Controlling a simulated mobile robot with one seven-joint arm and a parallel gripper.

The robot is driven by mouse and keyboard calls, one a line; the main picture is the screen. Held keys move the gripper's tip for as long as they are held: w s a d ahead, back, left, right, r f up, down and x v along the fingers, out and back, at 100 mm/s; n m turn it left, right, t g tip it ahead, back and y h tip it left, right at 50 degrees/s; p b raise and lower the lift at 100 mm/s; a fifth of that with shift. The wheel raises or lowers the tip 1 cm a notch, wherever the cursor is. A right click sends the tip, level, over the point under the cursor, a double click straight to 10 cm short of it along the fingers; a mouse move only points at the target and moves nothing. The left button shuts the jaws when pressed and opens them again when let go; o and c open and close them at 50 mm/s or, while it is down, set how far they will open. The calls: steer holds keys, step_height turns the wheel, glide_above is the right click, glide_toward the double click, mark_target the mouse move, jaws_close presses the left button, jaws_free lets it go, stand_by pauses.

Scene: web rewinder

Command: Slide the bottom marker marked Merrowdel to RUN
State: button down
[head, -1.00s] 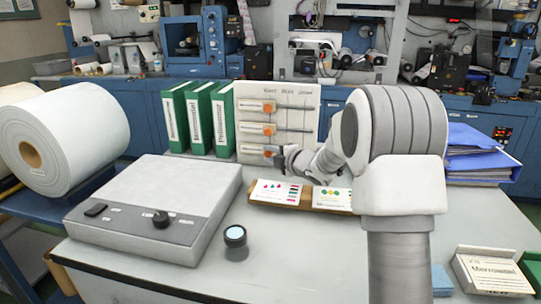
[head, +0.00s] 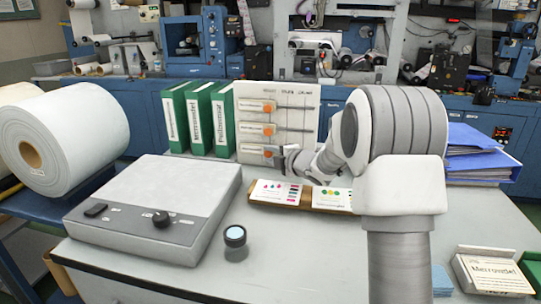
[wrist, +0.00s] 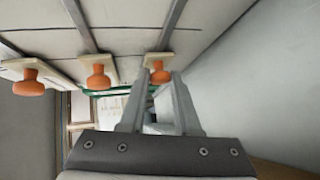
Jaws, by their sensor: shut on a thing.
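A pale board (head: 300,95) stands upright on the table, with three horizontal slots and column headings along its top that are too small to read surely. Three markers with orange knobs sit at the left of the slots: the top marker (head: 268,107), the middle marker (head: 268,130) and the bottom marker (head: 250,150). Their name labels are not legible. My gripper (head: 279,154) is at the bottom marker, its fingers shut on the orange knob. In the wrist view this knob (wrist: 161,75) sits between my fingertips (wrist: 160,78), and the other two knobs are to its left.
Green binders (head: 205,120) stand left of the board. A wooden holder with cards (head: 275,191) lies just below my gripper. A grey control box (head: 150,200), a small round lens (head: 235,236) and blue folders (head: 480,155) are also on the table. A Merrowdel card box (head: 492,275) sits front right.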

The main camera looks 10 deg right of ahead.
steer(key=d, duration=0.1)
steer(key=s+d, duration=0.1)
steer(key=d, duration=0.1)
steer(key=s+d, duration=0.1)
steer(key=shift+d+p, duration=0.35)
steer(key=shift+d, duration=0.05)
steer(key=c, duration=0.6)
jaws_free()
steer(key=shift+a, duration=0.1)
steer(key=shift+c, duration=0.2)
steer(key=p+v, duration=0.3)
steer(key=v, duration=1.3)
steer(key=shift+s+r, duration=0.15)
steer(key=shift+s, duration=0.05)
steer(key=shift+s+d, duration=0.25)
steer(key=shift+s, duration=0.15)
steer(key=shift+r, duration=0.15)
